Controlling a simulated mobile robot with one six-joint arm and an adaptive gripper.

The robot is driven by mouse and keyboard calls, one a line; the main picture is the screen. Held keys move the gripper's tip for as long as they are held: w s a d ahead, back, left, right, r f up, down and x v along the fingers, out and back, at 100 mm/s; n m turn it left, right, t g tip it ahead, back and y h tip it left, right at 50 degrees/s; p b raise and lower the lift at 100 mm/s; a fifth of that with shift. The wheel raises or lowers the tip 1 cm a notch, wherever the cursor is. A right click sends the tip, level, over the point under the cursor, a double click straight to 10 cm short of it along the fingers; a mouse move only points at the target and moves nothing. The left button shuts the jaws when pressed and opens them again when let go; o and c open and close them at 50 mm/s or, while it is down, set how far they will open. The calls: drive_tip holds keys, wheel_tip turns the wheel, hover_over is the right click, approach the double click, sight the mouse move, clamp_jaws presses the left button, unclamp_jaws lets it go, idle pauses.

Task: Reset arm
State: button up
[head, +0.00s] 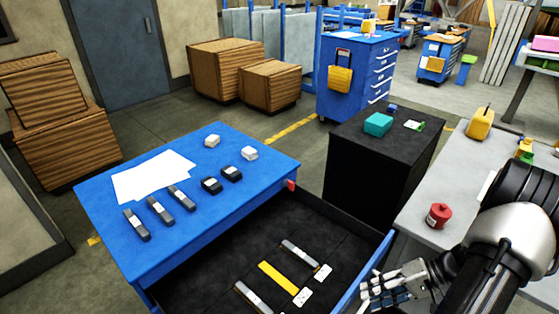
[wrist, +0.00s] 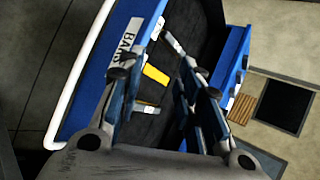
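My arm comes in from the right in the head view, with my gripper (head: 376,287) over the front right edge of the open drawer. In the wrist view my gripper (wrist: 168,48) has its two fingers apart with nothing held between them. The black-lined drawer (head: 337,239) of the blue table lies beyond the fingers. In it lie a yellow bar (head: 278,277), grey bars with pale labels (head: 299,254) and small white pieces (head: 322,272). The yellow bar also shows between the fingers in the wrist view (wrist: 156,74), farther off.
The blue table (head: 250,180) holds white paper (head: 150,176), several dark tools and two small white blocks. A black cabinet (head: 375,175) with a teal box (head: 378,124) stands behind. A grey bench (head: 425,205) with a red container (head: 438,216) stands at right, near my arm.

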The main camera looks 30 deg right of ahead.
drive_tip(key=w+a+r+n+g+h, duration=0.2)
drive_tip(key=w+a+r+n+h, duration=0.15)
drive_tip(key=a+r, duration=0.6)
drive_tip(key=w+a+r+n+g+h, duration=0.2)
drive_tip(key=w+a+r+h, duration=0.3)
drive_tip(key=r, duration=0.7)
drive_tip(key=s+a+r+n+t, duration=0.1)
drive_tip(key=s+a+r+t, duration=0.1)
drive_tip(key=a, duration=0.4)
drive_tip(key=s+a+r+n+t, duration=0.1)
drive_tip(key=s+a+r+t, duration=0.1)
drive_tip(key=s+a, duration=0.4)
drive_tip(key=shift+s+a+r+b, duration=0.35)
drive_tip(key=shift+s+r, duration=0.45)
drive_tip(key=shift+r, duration=0.1)
